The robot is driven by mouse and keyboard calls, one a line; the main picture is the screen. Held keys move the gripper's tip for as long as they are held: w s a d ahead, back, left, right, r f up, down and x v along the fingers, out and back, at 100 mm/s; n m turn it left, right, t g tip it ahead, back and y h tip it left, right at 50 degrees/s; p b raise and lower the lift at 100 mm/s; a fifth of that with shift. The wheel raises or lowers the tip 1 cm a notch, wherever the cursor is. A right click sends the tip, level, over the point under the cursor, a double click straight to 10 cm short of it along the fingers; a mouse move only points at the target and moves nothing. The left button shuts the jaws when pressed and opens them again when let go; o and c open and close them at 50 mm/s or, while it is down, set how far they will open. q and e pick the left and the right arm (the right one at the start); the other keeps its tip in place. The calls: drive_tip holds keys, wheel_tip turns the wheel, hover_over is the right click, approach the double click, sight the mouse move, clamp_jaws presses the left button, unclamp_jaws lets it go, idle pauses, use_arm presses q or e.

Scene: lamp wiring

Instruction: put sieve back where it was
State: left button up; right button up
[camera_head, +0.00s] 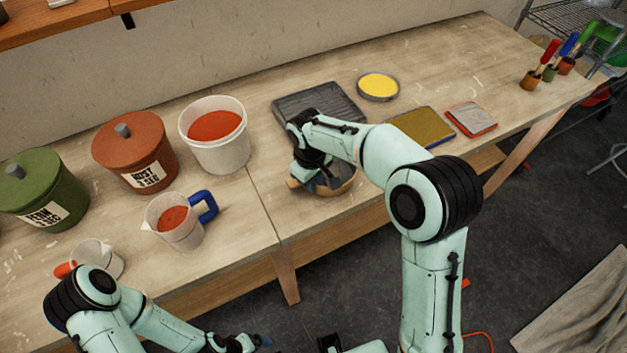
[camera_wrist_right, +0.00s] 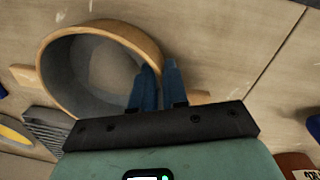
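The sieve (camera_head: 342,188), a round wooden rim with a grey mesh, is at the front edge of the workbench, partly hidden by my right arm. In the right wrist view the sieve (camera_wrist_right: 95,33) fills the upper left, with short wooden tabs on two sides. My right gripper (camera_wrist_right: 160,70) has one blue finger inside the rim and one outside, closed close together on it. The right gripper (camera_head: 322,182) reaches down at the sieve in the head view. I cannot tell whether the sieve touches the bench. My left gripper (camera_head: 240,343) is low at the picture's bottom, away from the bench.
Behind the sieve are a dark ribbed tray (camera_head: 300,103) and a yellow-filled dish (camera_head: 378,86). Left stand a white bucket (camera_head: 225,150), a lidded rust pot (camera_head: 140,150), a green pot (camera_head: 40,190) and a blue-handled jug (camera_head: 180,225). Flat panels (camera_head: 420,128) lie right.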

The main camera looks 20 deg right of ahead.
drive_tip(key=shift+o, duration=1.2)
drive_tip(key=shift+r, duration=0.1)
use_arm(q)
drive_tip(key=shift+w+r+p, duration=0.35)
drive_tip(key=shift+r+p, duration=0.05)
drive_tip(key=shift+r, duration=0.15)
drive_tip(key=shift+w+r+p, duration=0.3)
drive_tip(key=shift+r+p, duration=0.1)
drive_tip(key=shift+r, duration=0.1)
use_arm(e)
wheel_tip(320, 180, up, 12)
drive_tip(key=shift+s+a, duration=0.15)
drive_tip(key=shift+a, duration=0.25)
